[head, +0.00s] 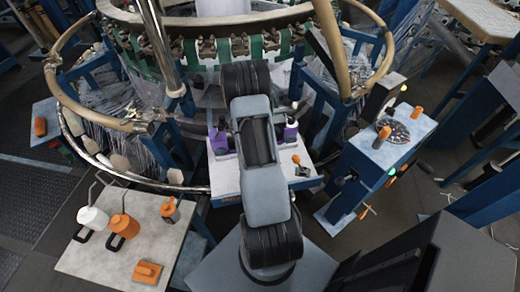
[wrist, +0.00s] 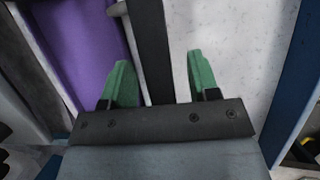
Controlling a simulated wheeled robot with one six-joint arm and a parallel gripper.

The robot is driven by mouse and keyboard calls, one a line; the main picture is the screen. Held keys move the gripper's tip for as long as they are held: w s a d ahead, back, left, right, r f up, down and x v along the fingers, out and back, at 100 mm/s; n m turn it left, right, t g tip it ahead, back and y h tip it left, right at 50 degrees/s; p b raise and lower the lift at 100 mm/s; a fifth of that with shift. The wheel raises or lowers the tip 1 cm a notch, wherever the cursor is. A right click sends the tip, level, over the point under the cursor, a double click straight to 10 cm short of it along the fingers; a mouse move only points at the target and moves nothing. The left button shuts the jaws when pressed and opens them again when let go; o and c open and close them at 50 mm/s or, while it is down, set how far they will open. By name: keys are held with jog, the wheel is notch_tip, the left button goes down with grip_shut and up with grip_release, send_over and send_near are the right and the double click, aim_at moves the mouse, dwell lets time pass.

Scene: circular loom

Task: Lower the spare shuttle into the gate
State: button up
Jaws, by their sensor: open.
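My gripper (wrist: 160,76) shows in the wrist view with its two green fingers apart. A dark upright bar (wrist: 151,40) shows between and beyond the fingers; I cannot tell whether it is within their reach. A large purple part (wrist: 85,45) is left of the fingers, close to the left one. In the head view my arm hides the gripper. Purple parts stand either side of my arm, one on the left (head: 218,139) and one on the right (head: 290,133), on a pale speckled shelf (head: 225,178). I cannot tell which thing is the spare shuttle or the gate.
The loom's ring (head: 110,122) curves around behind the shelf. A blue stand (head: 372,165) with a dish (head: 393,131) is at right.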

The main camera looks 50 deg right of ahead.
jog(key=v, duration=1.3)
jog(key=shift+r, duration=0.2)
jog(key=shift+a, duration=0.1)
